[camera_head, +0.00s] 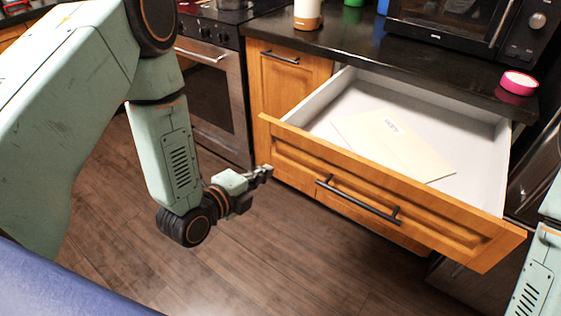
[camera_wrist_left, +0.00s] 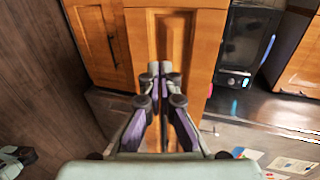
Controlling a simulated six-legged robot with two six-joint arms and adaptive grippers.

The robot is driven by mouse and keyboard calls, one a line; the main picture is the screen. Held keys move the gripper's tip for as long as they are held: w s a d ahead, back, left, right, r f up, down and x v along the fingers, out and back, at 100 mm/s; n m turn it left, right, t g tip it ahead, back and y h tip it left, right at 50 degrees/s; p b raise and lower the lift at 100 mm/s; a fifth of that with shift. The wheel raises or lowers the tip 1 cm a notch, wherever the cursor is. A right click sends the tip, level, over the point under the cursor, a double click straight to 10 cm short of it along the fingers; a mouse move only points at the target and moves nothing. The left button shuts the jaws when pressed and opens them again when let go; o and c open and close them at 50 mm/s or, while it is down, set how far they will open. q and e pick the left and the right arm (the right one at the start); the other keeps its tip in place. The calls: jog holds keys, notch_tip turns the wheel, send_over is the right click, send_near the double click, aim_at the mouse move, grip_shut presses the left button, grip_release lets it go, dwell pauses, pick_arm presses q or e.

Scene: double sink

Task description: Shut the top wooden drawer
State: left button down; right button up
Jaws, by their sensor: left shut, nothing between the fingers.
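The top wooden drawer (camera_head: 390,190) is pulled far out from the cabinet under the dark counter. Its front panel has a black bar handle (camera_head: 357,200), and its white inside holds a flat tan envelope (camera_head: 395,143). My left gripper (camera_head: 267,170) is shut and empty, close to the left end of the drawer front and apart from the handle. In the left wrist view the shut fingers (camera_wrist_left: 160,70) point at an orange wooden panel (camera_wrist_left: 175,45); whether they touch it I cannot tell. My right gripper is out of view; only part of that arm shows at the right edge.
An oven (camera_head: 208,90) stands left of the cabinet. On the counter (camera_head: 400,62) are a microwave (camera_head: 470,30), a pink round item (camera_head: 519,82) and a white-and-brown container (camera_head: 307,14). The wooden floor (camera_head: 290,270) in front of the drawer is clear.

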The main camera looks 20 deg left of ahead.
aim_at(288, 154)
pick_arm(q)
jog(key=x, duration=0.4)
jog(key=r+b+x, duration=0.1)
jog(key=x, duration=0.1)
jog(key=shift+w+d, duration=0.2)
jog(key=shift+w, duration=0.3)
jog(key=shift+w+a+f, duration=0.1)
jog(key=shift+w+f, duration=0.05)
jog(key=shift+w, duration=0.1)
jog(key=shift+s, duration=0.15)
